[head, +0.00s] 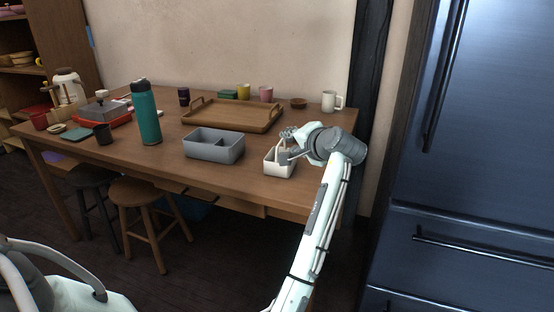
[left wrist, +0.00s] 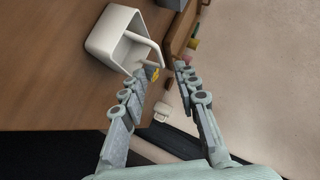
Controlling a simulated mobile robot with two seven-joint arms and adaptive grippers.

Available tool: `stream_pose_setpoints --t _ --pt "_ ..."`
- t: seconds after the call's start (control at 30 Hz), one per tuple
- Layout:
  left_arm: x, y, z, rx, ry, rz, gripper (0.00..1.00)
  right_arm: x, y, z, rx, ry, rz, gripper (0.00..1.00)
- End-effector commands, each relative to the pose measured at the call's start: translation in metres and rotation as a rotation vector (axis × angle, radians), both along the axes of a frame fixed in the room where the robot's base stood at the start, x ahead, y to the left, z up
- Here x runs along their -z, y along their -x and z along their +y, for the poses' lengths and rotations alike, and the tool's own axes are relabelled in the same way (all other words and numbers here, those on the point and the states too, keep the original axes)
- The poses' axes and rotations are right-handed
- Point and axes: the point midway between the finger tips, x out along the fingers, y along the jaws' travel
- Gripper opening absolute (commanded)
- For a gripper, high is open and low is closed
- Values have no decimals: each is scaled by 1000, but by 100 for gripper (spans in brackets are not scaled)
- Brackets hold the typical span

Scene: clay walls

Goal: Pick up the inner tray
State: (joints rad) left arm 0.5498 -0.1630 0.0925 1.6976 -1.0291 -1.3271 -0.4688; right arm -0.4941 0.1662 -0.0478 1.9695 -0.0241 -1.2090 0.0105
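The inner tray seems to be the small white open tray with a raised handle (head: 272,164), standing at the right front of the table; I cannot tell this for sure. It also shows at the upper left of the left wrist view (left wrist: 100,42). My left gripper (head: 290,147) is over and beside it in the head view, covering part of it. In the left wrist view my left gripper (left wrist: 160,76) has its fingers apart, with nothing held. The handle is just beyond the left fingertip; I cannot tell whether they touch. My right gripper is not in view.
A wooden serving tray (head: 235,118) lies behind, with mugs and cups further back. A teal bottle (head: 146,115) stands further left. Stools (head: 145,192) are at the front.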

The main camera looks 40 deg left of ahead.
Motion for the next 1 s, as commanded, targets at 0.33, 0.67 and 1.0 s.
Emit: stream_pose_setpoints --t 0.33,0.67,1.0 --pt "14 -22 33 -2 -1 1 31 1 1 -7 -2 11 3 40" --pt "27 -39 57 0 1 -1 31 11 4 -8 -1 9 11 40" --pt "27 -39 57 0 0 0 10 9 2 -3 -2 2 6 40"
